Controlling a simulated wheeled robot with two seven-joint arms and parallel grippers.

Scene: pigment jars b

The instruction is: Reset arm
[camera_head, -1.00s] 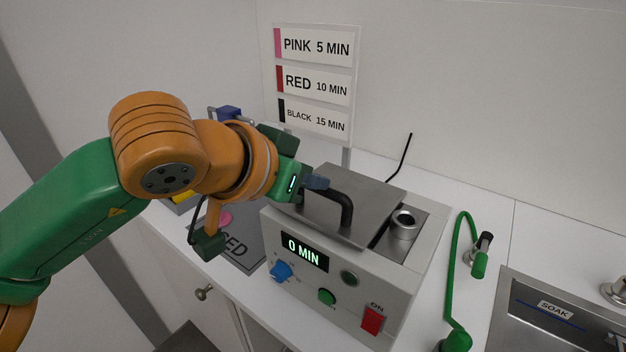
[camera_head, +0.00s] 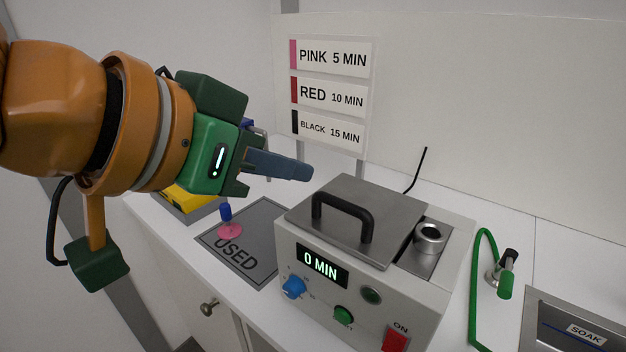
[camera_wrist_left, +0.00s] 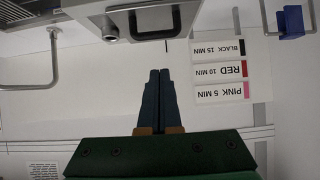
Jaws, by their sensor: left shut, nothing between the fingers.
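My left gripper (camera_head: 308,173) is shut and empty, raised above the counter to the left of the grey machine (camera_head: 322,288). In the left wrist view its two fingers (camera_wrist_left: 160,74) lie together with nothing between them. The machine's lid (camera_head: 365,250) is closed, with its black handle (camera_head: 343,214) on top, apart from the gripper. The machine's display (camera_head: 321,266) reads 0 MIN. My right gripper is in neither view.
A USED mat (camera_head: 268,222) with a pink, blue-handled item (camera_head: 229,230) lies left of the machine. A yellow object (camera_head: 187,200) is behind my arm. A sign (camera_head: 331,92) stands at the back. A green hose (camera_head: 475,275) and a SOAK basin (camera_head: 545,318) are at right.

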